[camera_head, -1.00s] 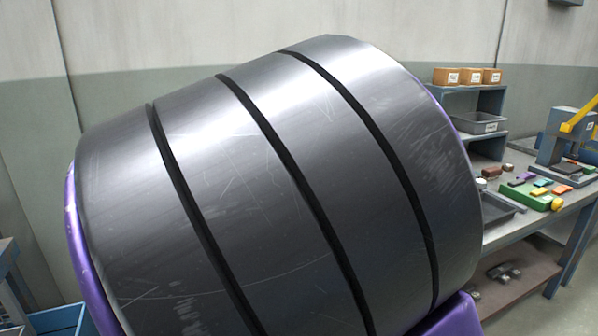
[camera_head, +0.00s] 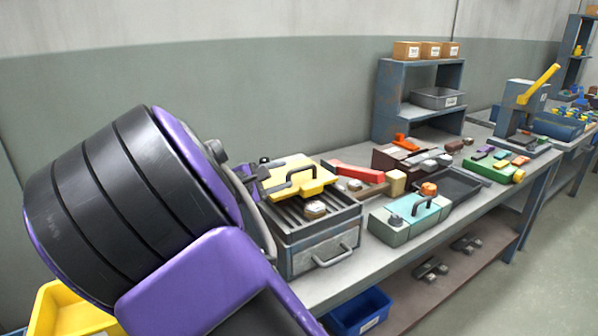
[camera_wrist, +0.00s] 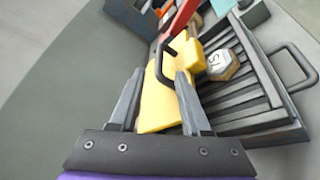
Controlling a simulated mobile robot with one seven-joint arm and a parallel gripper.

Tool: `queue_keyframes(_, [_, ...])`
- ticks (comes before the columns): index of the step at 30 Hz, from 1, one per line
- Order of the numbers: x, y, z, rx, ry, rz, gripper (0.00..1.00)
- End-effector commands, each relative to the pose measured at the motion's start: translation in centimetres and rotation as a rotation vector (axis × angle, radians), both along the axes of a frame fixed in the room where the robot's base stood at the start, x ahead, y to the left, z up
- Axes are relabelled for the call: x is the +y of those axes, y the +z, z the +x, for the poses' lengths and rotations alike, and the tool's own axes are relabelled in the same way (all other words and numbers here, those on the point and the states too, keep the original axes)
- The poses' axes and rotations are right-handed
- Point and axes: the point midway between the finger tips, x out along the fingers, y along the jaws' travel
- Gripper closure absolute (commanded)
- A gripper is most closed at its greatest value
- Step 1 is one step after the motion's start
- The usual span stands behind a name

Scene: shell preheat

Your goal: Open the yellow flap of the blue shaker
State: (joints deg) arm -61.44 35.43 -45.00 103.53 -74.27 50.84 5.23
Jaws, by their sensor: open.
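A yellow flap (camera_head: 312,186) with a black bar handle (camera_head: 300,170) lies over the back part of a slatted grey-blue box (camera_head: 325,262), which seems to be the shaker. The front slats are uncovered. In the wrist view the flap (camera_wrist: 158,108) fills the space below and between my fingers, and its handle (camera_wrist: 166,62) is just beyond the fingertips. My gripper (camera_wrist: 160,76) is open with nothing held. In the head view my gripper (camera_head: 286,174) is over the flap's left side, partly hidden by my arm. Contact with the flap cannot be told.
A hexagonal metal weight (camera_head: 315,210) sits on the slats, beside the flap. A red-handled tool (camera_head: 357,173) lies close behind, right of the flap. A teal and grey box (camera_head: 410,218) stands to the right. A blue bin (camera_head: 358,312) is below the bench.

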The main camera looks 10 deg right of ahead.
Motion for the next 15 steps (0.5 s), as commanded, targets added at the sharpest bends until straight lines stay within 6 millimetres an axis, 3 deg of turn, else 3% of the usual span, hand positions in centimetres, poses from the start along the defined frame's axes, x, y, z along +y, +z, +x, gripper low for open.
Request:
queue_keyframes(6, [-3.5, -1.1, 3.2, -0.001, -0.004, -0.003, 0.53])
queue_keyframes(15, [-6.0, -1.8, 5.6, 0.0, 0.001, -0.001, 0.53])
